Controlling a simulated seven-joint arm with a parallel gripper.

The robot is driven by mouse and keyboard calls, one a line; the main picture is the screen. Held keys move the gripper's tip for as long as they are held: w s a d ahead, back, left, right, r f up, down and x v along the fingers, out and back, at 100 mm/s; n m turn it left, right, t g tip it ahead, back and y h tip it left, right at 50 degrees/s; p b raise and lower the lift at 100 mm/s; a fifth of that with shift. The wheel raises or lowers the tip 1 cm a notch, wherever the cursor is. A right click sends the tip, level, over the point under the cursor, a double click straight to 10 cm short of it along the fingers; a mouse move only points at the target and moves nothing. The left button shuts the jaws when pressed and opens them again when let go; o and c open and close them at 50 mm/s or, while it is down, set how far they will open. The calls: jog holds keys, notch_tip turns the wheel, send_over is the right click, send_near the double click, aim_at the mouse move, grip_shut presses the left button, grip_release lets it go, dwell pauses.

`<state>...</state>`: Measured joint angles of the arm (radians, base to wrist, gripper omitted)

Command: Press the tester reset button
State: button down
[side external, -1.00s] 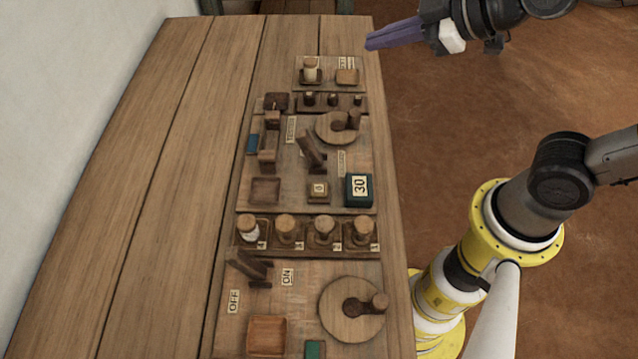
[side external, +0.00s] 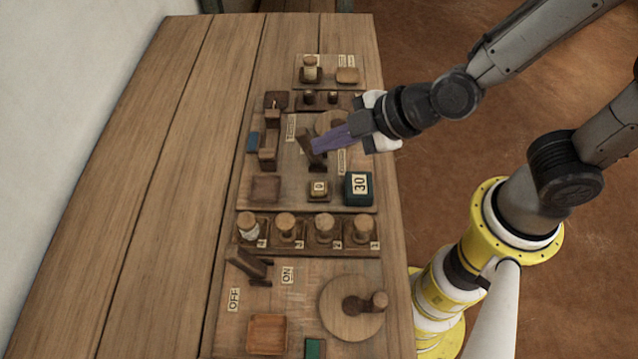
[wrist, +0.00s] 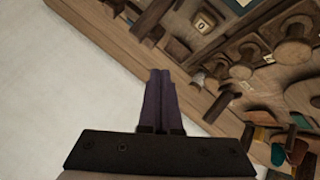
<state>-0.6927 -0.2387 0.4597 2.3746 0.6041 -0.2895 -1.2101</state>
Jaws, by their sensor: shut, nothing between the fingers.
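A small square wooden block marked 0 (side external: 318,188) sits on the middle panel (side external: 345,200), left of a dark teal box marked 30 (side external: 358,189). The block marked 0 also shows near the top of the wrist view (wrist: 203,22). I cannot read any label that names the reset button. My gripper (side external: 317,146) has purple fingers, shut and empty, over the middle panel. In the side view its tips overlap a tilted wooden lever (side external: 305,135); I cannot tell if they touch. The gripper partly hides a round wooden disc (side external: 330,122). The fingers also show together in the wrist view (wrist: 160,80).
Several round knobs (side external: 285,226) stand in a row nearer the camera. A small panel (side external: 328,66) lies at the far end. The left tabletop (side external: 130,150) is clear.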

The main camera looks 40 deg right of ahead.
aim_at(326, 187)
jog(key=shift+f, duration=0.1)
jog(key=shift+f, duration=4.3)
jog(key=shift+f, duration=0.1)
jog(key=shift+f, duration=0.3)
jog(key=shift+f, duration=0.6)
jog(key=shift+r, duration=1)
jog(key=shift+r, duration=0.1)
